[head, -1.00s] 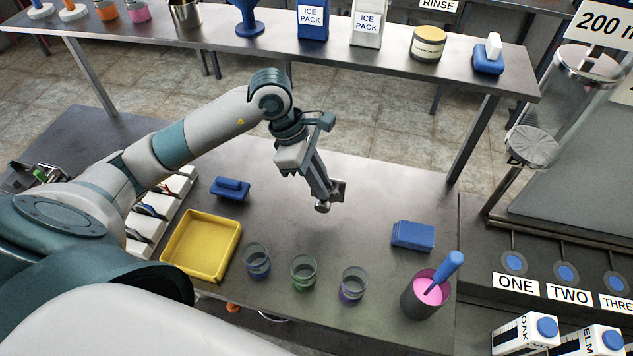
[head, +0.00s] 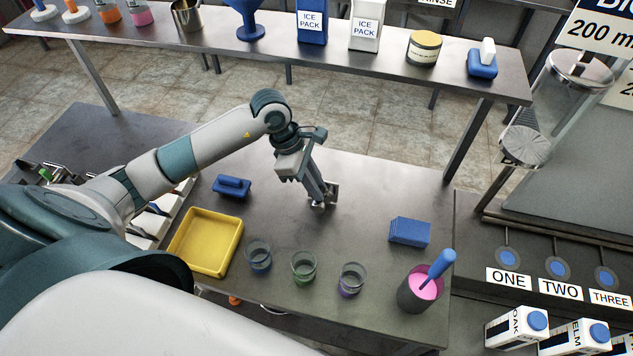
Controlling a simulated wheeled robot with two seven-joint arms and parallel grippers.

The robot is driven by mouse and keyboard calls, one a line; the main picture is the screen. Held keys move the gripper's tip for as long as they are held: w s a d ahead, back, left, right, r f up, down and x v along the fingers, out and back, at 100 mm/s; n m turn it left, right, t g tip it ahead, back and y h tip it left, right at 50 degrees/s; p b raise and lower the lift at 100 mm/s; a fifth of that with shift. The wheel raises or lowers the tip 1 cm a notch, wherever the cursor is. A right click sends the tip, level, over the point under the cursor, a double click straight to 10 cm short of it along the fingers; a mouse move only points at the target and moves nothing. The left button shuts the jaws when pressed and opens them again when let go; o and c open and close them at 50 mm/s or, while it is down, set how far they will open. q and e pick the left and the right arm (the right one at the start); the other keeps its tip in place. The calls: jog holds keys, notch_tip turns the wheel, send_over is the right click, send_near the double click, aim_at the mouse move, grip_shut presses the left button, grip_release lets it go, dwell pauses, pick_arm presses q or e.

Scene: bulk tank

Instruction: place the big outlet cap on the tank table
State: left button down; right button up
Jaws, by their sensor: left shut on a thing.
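My left gripper (head: 322,194) is over the middle of the grey table (head: 375,185), pointing down. It is shut on a small grey metal piece (head: 320,205), which I take to be the big outlet cap. The fingers hide much of this piece, and its size is hard to judge. It is close to the table top, but I cannot tell whether it touches. No label shows which surface is the tank table. My right gripper is not in view.
A clear cylinder (head: 560,105) stands at right. The table behind the gripper is clear.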

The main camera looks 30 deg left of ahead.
pick_arm(q)
jog(key=shift+f, duration=0.3)
jog(key=c, duration=1.7)
grip_release()
jog(key=shift+c, duration=0.2)
jog(key=shift+r, duration=0.2)
jog(key=shift+a+r+b, duration=0.25)
jog(key=shift+r+b, duration=0.2)
jog(key=b+v, duration=0.4)
jog(key=v, duration=0.7)
